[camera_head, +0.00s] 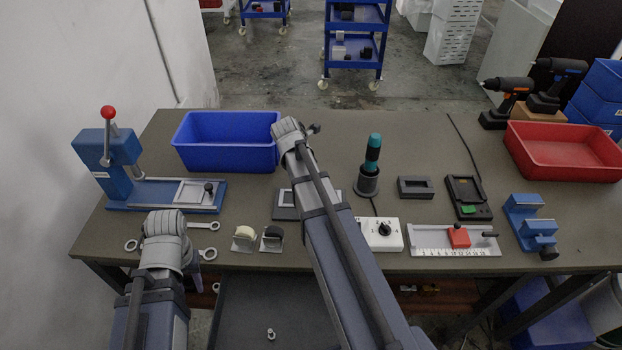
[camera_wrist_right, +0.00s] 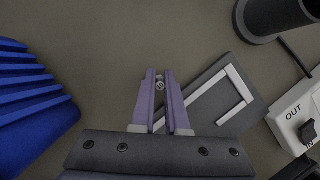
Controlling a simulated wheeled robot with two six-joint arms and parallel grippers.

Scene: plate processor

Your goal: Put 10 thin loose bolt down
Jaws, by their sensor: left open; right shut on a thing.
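A small bolt (camera_wrist_right: 160,86) is held between the fingertips of my right gripper (camera_wrist_right: 160,88) in the right wrist view. That gripper is shut on it above bare table, between the blue bin and a dark plate. In the head view my right arm hides its fingers and the bolt. Another bolt (camera_head: 270,334) stands in the dark tray (camera_head: 240,309) below the table's front edge. My left gripper (camera_head: 164,238) is over the table's front left; it is open, and its fingertips are mostly hidden by the wrist.
The blue bin (camera_head: 225,158) stands at the back left, the red bin (camera_head: 563,160) at the right. A blue press (camera_head: 122,180), wrench (camera_head: 200,225), dark plate with white edging (camera_wrist_right: 222,96), control box (camera_head: 383,234) and blue vise (camera_head: 530,222) crowd the table.

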